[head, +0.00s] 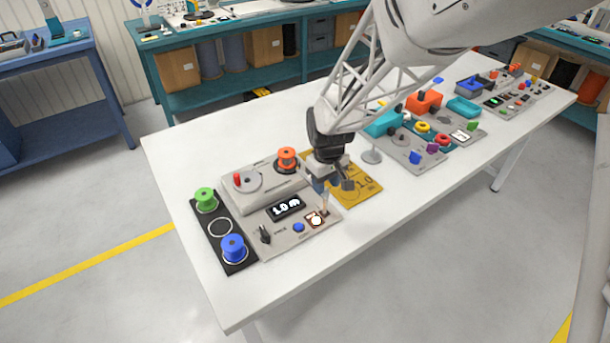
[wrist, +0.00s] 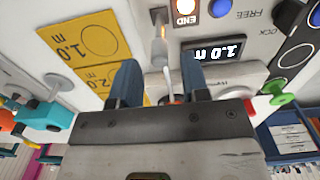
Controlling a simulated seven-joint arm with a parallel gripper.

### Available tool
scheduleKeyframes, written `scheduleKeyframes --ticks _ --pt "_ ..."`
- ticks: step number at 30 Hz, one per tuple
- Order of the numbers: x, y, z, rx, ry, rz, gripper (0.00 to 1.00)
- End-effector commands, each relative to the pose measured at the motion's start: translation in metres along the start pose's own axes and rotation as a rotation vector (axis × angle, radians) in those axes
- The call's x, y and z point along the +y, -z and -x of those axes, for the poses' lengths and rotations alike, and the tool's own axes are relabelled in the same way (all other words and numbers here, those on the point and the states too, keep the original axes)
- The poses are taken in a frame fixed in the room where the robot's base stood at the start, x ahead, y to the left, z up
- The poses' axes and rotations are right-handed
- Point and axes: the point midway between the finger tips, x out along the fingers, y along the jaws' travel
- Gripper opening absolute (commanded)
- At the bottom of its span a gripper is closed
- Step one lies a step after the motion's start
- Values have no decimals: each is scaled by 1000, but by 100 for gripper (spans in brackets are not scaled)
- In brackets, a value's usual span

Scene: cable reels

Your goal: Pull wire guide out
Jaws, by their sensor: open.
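The reel machine (head: 262,195) stands on the white table, with a lit "1.0 m" display and a glowing END button (head: 316,219). My gripper (head: 319,187) is over the machine's right edge, pointing down. A small tan-and-grey upright piece (wrist: 158,45), perhaps the wire guide, stands beside the END button and also shows below my gripper in the head view (head: 325,205). In the wrist view my gripper (wrist: 163,68) is open, its two blue fingers apart. A thin pale rod with a reddish part (wrist: 168,85) shows between them; whether they touch it is unclear.
An orange spool (head: 287,158) sits on the machine. Green (head: 206,200) and blue (head: 233,248) spools stand on the black strip at left. A yellow marked mat (head: 362,190) lies right of my gripper. Other consoles fill the table's far right. The front table edge is clear.

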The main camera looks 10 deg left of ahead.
Motion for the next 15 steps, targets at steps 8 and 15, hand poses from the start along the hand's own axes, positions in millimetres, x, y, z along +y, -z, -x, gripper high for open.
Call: scheduleKeyframes --ticks 8,15 --pt "0 0 34 1 -1 0 42" --pt "0 0 42 0 0 0 42"
